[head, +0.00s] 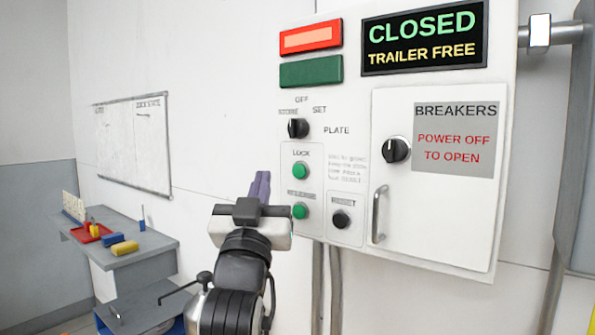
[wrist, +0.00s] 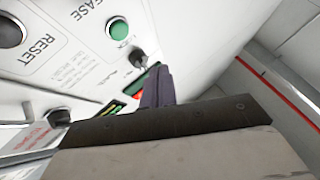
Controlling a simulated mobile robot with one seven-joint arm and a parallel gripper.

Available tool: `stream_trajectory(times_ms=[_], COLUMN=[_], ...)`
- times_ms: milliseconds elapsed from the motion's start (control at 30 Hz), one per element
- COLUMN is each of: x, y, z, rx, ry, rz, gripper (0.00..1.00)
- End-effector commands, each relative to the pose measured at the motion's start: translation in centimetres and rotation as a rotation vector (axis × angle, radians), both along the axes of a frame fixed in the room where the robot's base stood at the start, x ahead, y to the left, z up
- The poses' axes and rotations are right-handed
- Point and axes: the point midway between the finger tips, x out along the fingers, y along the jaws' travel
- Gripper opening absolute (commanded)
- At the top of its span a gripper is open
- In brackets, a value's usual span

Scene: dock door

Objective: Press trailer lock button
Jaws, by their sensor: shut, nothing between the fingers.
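The green LOCK button (head: 301,170) sits on the white control panel under the word LOCK; its green cap also shows near the top of the wrist view (wrist: 118,28). A second green button, labelled RELEASE (head: 300,211), is directly below it in the head view. My gripper (head: 261,184) is shut and empty, with its dark fingers pointing up beside the panel's left edge, just left of the LOCK button in the picture. In the wrist view the closed fingers (wrist: 157,86) are below and right of the button, apart from it in the picture. The exact distance to the panel is unclear.
A black selector knob (head: 298,128) is above LOCK, and a black RESET button (head: 341,219) is lower right. The breaker door (head: 440,225) has a knob and handle. The sign (head: 424,37) reads CLOSED, TRAILER FREE; the red lamp (head: 311,37) looks lit. A desk (head: 140,253) stands left.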

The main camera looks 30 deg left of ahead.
Motion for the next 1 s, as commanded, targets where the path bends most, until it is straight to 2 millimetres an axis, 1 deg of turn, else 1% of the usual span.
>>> stream_trajectory(times_ms=[33, 200, 400, 600, 1000], x=[0.9, 3.3, 5.3, 6.1, 6.1], y=[-0.2, -0.5, -0.8, -0.9, -0.9], z=[0.0, 0.0, 0.1, 0.0, 0.0], rx=[-0.001, 0.0, -0.001, 0.0, 0.001], ry=[0.003, 0.002, 0.001, 0.001, 0.001], rz=[-0.004, -0.003, -0.001, -0.001, 0.0], gripper=[0.0, 0.0, 0.0, 0.0, 0.0])
